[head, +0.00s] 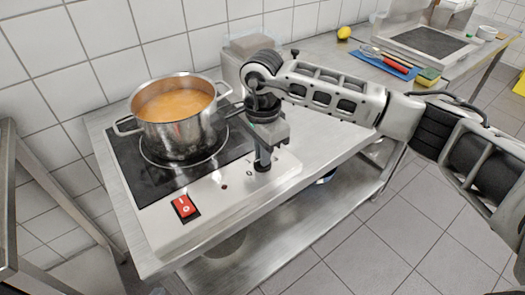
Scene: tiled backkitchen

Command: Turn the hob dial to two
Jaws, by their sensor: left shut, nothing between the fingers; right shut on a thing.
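The hob (160,228) is a pale unit with a black glass top on the steel table. A dark round hob dial (262,166) sits on its front panel, right of the red switch (184,207). My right gripper (263,158) reaches in from the right and points down over the dial. Its fingers are shut on the dial and cover much of it. The dial's pointer and the setting it stands at cannot be read. My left gripper is not in view.
A steel pot (180,132) of orange soup stands on the hob, close left of my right gripper. A grey container stands behind the wrist. A lemon (344,32), a blue mat (372,59) and a sponge (428,76) lie further back. The table right of the hob is clear.

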